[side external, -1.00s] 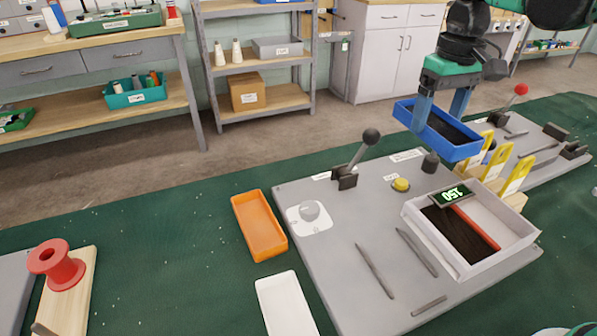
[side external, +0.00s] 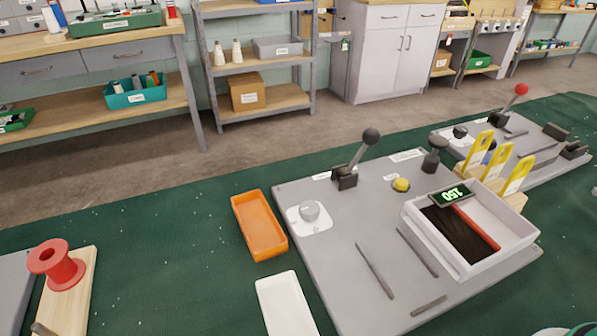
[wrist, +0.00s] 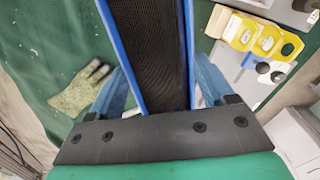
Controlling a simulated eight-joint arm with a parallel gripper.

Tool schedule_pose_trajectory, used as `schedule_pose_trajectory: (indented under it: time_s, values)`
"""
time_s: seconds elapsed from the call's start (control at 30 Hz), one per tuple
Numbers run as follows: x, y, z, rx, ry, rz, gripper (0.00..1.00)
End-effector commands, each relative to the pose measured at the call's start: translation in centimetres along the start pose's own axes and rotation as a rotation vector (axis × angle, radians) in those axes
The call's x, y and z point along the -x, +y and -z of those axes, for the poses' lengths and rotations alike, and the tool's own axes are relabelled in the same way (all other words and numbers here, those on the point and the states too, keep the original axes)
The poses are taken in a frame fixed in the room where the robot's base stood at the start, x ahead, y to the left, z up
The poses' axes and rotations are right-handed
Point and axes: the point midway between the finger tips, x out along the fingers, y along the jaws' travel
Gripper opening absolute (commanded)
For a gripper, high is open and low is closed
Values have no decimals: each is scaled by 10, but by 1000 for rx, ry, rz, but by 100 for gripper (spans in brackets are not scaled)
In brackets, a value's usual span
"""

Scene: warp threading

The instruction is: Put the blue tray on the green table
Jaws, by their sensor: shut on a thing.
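The blue tray (wrist: 118,46) shows in the wrist view, running up the middle of the picture, with blue side walls and a dark, textured inside. My gripper (wrist: 160,84) is shut on it, with one blue finger on each side of the tray. The far end of the tray is cut off by the picture's top edge. Neither tray nor gripper shows in the side external view. The green table (side external: 150,270) spreads across that view, dark green with pale specks.
A grey board (side external: 340,265) carries levers, a yellow button and a white box (side external: 465,262) with a 150 display. An orange tray (side external: 259,225) and a white tray (side external: 284,305) lie left of it. A red spool (side external: 56,266) stands far left. Bare green table lies between.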

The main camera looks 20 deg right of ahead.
Motion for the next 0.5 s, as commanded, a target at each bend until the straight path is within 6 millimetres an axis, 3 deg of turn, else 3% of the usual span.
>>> schedule_pose_trajectory:
  time_s: [0.5]
  values:
    - [-106, 0, 0, 2, 1, -1, 0]
